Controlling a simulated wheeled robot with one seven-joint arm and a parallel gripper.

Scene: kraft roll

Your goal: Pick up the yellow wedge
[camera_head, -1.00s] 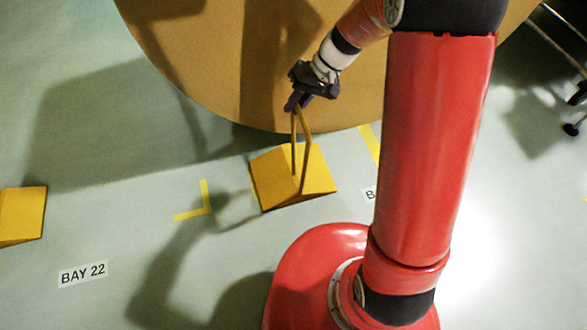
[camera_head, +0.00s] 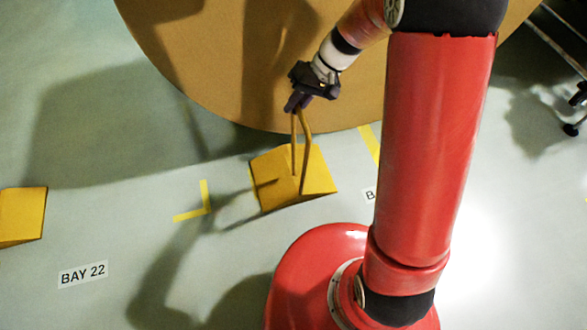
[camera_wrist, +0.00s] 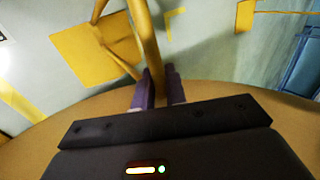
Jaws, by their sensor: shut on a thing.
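The yellow wedge (camera_head: 290,175) is below the rim of the big brown roll, with a tall looped yellow handle (camera_head: 305,140) rising from it. My gripper (camera_head: 297,106) is at the top of the handle, its dark purple fingers shut on it. In the wrist view the fingers (camera_wrist: 160,90) close around the handle, and the wedge (camera_wrist: 98,50) shows beyond them. I cannot tell whether the wedge's underside is clear of the floor. The fingers hide the top of the handle.
The large brown roll (camera_head: 215,60) fills the top of the head view, close behind the wedge. Another yellow wedge (camera_head: 20,216) lies at the left edge. A "BAY 22" label (camera_head: 83,274) and yellow corner marks (camera_head: 196,208) are on the floor. The floor between the wedges is open.

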